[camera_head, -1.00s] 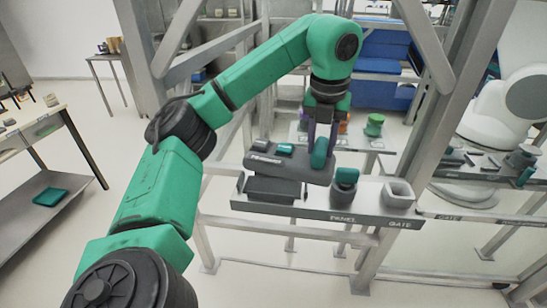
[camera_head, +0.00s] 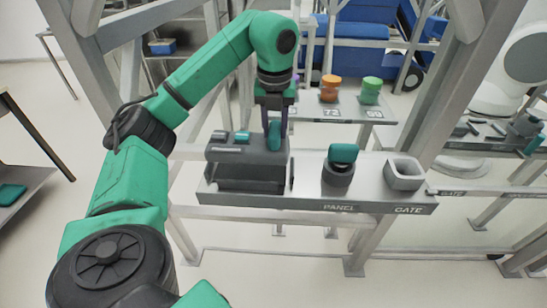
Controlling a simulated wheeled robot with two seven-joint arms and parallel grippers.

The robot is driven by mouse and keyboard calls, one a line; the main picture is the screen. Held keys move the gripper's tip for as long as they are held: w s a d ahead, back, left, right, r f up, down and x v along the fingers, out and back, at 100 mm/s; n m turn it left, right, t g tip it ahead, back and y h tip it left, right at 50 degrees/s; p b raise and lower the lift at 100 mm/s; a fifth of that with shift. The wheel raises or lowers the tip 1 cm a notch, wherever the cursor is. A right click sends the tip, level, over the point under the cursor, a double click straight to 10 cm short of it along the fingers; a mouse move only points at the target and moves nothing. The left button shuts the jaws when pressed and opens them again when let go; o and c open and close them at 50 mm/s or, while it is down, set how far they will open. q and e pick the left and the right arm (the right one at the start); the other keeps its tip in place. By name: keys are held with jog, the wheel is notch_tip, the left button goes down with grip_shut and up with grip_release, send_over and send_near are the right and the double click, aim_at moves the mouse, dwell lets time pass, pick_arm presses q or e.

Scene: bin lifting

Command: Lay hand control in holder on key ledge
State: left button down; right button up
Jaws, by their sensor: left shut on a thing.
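The hand control (camera_head: 230,153) is a dark grey block with teal buttons on top and a teal upright piece at its right end. My left gripper (camera_head: 275,122) points down and is shut on that right end. The holder (camera_head: 240,180) is a black tray at the left end of the grey key ledge (camera_head: 300,200). The hand control is right above or at the holder's back edge, roughly level and lined up with it. I cannot tell whether they touch. My right gripper is not in view.
On the ledge, a dark cup (camera_head: 338,174) marked PANEL holds a teal-topped piece (camera_head: 343,154). A light grey cup (camera_head: 405,173) marked GATE looks empty. Behind stands a shelf with orange (camera_head: 329,88) and green (camera_head: 371,90) pieces. Metal frame posts rise on both sides.

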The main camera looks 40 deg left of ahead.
pick_arm(q)
notch_tip(320, 180, down, 2)
jog(key=shift+w+a+f, duration=0.1)
jog(key=shift+f, duration=0.15)
jog(key=f, duration=0.3)
jog(key=shift+s+d+f, duration=0.2)
jog(key=shift+s+f, duration=0.05)
jog(key=shift+s, duration=0.05)
jog(key=shift+w+a+f, duration=0.1)
jog(key=shift+w+f, duration=0.05)
jog(key=shift+w, duration=0.05)
jog(key=c, duration=0.9)
grip_release()
jog(key=shift+f, duration=0.15)
jog(key=shift+c, duration=0.2)
jog(key=o, duration=0.4)
jog(key=shift+s, duration=0.1)
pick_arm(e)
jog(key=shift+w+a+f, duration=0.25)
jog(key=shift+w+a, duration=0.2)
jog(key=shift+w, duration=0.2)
